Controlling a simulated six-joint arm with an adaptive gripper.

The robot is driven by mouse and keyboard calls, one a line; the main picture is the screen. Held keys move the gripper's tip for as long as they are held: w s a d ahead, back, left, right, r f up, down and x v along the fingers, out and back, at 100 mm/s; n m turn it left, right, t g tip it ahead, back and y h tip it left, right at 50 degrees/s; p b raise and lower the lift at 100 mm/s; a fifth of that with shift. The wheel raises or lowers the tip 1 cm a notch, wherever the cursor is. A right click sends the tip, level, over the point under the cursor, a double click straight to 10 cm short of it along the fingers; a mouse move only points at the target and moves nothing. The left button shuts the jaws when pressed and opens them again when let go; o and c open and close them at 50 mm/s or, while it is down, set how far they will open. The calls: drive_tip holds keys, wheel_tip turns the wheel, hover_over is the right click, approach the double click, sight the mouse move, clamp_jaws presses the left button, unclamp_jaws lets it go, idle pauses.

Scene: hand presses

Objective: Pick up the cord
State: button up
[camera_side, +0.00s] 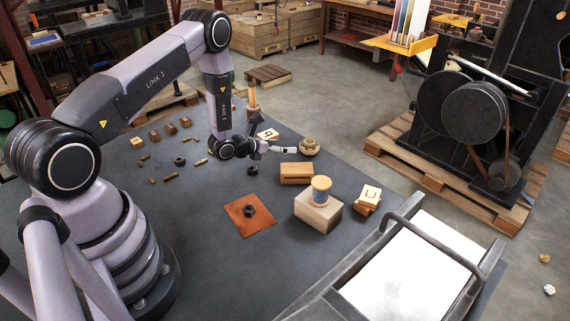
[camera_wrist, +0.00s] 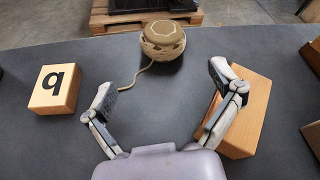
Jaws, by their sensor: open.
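The cord (camera_side: 309,146) is a round tan ball near the table's far edge in the side view. In the wrist view the cord (camera_wrist: 163,40) sits ahead of my gripper, with a loose end trailing down and left toward the left finger. My gripper (camera_wrist: 163,84) is open and empty, its fingers spread wide with bare table between them. In the side view my gripper (camera_side: 284,150) is low over the table, just left of the cord. The cord is beyond the fingertips, not between them.
A wooden block (camera_wrist: 248,112) lies by the right finger, partly hidden by it. A letter block (camera_wrist: 54,89) stands to the left. In the side view a spool (camera_side: 321,188) stands on a pale block (camera_side: 316,212). The table edge is just behind the cord.

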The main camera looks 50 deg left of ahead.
sight(303, 144)
drive_tip(key=x, duration=0.9)
drive_tip(key=shift+w+d, duration=0.2)
drive_tip(key=shift+w, duration=0.25)
drive_tip(key=shift+r, duration=0.1)
drive_tip(key=c, duration=1.3)
drive_tip(key=shift+o, duration=0.2)
drive_tip(key=shift+r, duration=0.15)
